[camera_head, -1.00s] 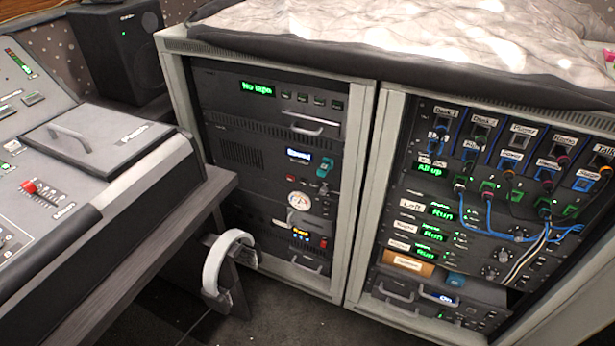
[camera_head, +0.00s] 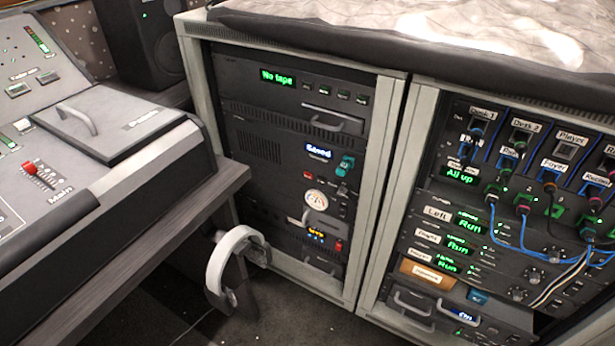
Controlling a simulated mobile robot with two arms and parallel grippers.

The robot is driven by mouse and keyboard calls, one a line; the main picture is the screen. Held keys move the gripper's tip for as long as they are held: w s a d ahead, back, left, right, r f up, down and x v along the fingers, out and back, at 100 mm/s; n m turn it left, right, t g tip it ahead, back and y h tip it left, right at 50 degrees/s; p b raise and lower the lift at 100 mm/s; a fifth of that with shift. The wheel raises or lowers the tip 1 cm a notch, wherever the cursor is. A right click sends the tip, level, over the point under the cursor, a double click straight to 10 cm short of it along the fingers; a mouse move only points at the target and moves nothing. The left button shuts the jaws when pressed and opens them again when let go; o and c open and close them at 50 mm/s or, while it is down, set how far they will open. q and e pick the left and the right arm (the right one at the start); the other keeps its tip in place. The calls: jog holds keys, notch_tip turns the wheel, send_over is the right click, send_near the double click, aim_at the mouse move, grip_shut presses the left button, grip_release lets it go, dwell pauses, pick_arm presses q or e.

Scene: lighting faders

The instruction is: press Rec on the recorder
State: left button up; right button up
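The unit at the top of the left rack, which looks like the recorder (camera_head: 240,80), has a green display (camera_head: 278,77) reading "No tape". A row of several small dark buttons (camera_head: 326,90) with green marks runs right of the display. Their labels are too small to read, so I cannot tell which is Rec. A drawer-like panel with a handle (camera_head: 328,123) sits below the buttons. Neither of my grippers is in view.
A mixing desk (camera_head: 120,205) with a lidded panel (camera_head: 120,128) stands at left, its edge close to the rack. A patch rack (camera_head: 425,190) with cables stands at right. Dark floor (camera_head: 300,325) lies in front.

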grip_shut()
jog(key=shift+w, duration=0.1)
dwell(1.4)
